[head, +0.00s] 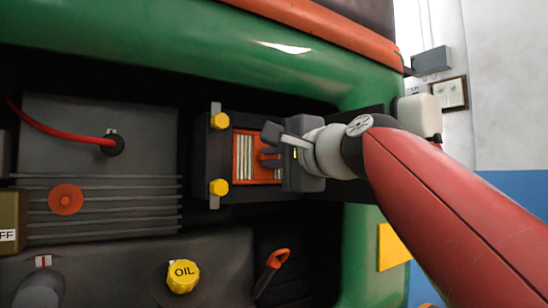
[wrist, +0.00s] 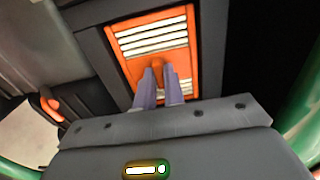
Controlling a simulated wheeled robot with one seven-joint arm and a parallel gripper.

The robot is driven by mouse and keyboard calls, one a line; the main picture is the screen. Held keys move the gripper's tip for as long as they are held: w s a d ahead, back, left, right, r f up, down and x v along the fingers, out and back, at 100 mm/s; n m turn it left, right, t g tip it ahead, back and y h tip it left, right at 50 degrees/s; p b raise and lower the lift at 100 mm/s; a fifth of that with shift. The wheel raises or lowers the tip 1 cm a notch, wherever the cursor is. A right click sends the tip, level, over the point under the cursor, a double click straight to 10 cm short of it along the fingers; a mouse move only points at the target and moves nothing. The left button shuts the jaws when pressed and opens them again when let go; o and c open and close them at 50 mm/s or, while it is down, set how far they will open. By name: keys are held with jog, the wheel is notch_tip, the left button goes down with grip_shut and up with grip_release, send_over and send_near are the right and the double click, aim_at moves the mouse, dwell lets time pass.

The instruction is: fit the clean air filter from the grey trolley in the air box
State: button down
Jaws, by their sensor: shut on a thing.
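The air filter (head: 245,158) has an orange frame with pale pleats. It lies within the dark air box (head: 215,150) in the engine bay; whether it is fully seated I cannot tell. In the wrist view the filter (wrist: 150,44) fills the upper middle, with dark walls on its left and right. My gripper (head: 268,160) is shut on the filter's orange tab, and the two fingers (wrist: 160,88) show on either side of it in the wrist view. The gripper covers the filter's right part in the head view.
Two yellow knobs (head: 220,121) (head: 219,187) stand at the air box's left edge. A yellow oil cap (head: 182,276), an orange-handled lever (head: 277,259) and a red cable (head: 55,132) are nearby. The green body frame (head: 270,75) arches above and right. The grey trolley is not in view.

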jog(key=shift+w+a+p, duration=0.3)
jog(key=shift+w+p, duration=0.05)
jog(key=shift+w, duration=0.15)
dwell(1.7)
jog(key=c, duration=1.4)
grip_release()
jog(key=shift+c, duration=0.8)
jog(key=shift+s, duration=0.1)
jog(key=shift+b+v, duration=0.5)
jog(key=shift+v, duration=0.75)
jog(key=shift+b+v, duration=0.65)
jog(key=shift+v, duration=2.05)
